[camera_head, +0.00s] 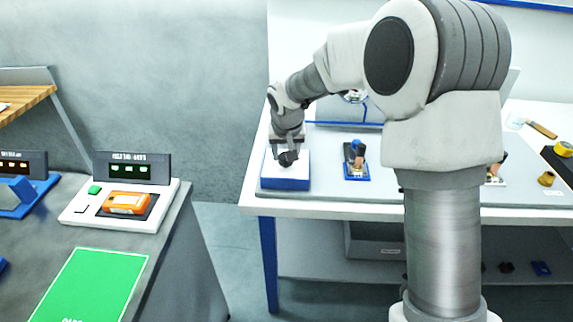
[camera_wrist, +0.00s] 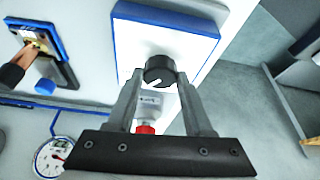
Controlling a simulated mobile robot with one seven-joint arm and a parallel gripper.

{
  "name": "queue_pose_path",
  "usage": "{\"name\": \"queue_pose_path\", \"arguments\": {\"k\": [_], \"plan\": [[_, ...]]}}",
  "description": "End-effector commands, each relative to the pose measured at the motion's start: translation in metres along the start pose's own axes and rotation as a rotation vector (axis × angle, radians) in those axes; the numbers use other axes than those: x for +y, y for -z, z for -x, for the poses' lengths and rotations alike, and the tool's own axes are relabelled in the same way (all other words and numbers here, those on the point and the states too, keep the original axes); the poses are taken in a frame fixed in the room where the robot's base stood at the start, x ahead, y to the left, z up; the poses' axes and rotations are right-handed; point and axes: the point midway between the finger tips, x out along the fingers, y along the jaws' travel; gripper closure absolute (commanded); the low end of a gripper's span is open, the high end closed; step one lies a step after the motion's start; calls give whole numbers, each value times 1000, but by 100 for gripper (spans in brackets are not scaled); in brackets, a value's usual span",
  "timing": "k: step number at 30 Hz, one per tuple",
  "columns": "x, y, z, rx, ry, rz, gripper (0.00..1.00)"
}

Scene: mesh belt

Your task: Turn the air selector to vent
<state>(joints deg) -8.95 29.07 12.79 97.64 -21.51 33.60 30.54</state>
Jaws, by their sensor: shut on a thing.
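The air selector is a black round knob (camera_wrist: 160,71) with a white pointer mark, on a white panel (camera_wrist: 205,32) edged in blue. In the head view the knob (camera_head: 288,158) sits on the white and blue box (camera_head: 286,181) at the table's left end. My gripper (camera_wrist: 160,80) is over it, with one finger on each side of the knob, shut on it. Below the knob in the wrist view are a small label (camera_wrist: 150,101), too blurred to read, and a red part (camera_wrist: 145,129). The fingers and the palm bar hide part of the panel.
A blue-based fitting with a copper-coloured part (camera_head: 357,160) stands right of the box. A round gauge (camera_wrist: 52,157) is at the wrist view's lower left. The table's left edge is close to the box. A grey bench with an orange device (camera_head: 126,203) stands left, across a floor gap.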

Motion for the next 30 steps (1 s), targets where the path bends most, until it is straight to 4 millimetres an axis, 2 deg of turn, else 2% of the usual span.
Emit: {"name": "queue_pose_path", "arguments": {"k": [9,24,25,29,30], "plan": [[-2,-1,-1,-1,-41,-100,100],[-1,0,0,-2,-48,-117,100],[-1,0,0,-2,-48,-117,45],[-1,0,0,-2,-48,-116,21],[-1,0,0,-2,-48,-116,18]]}}
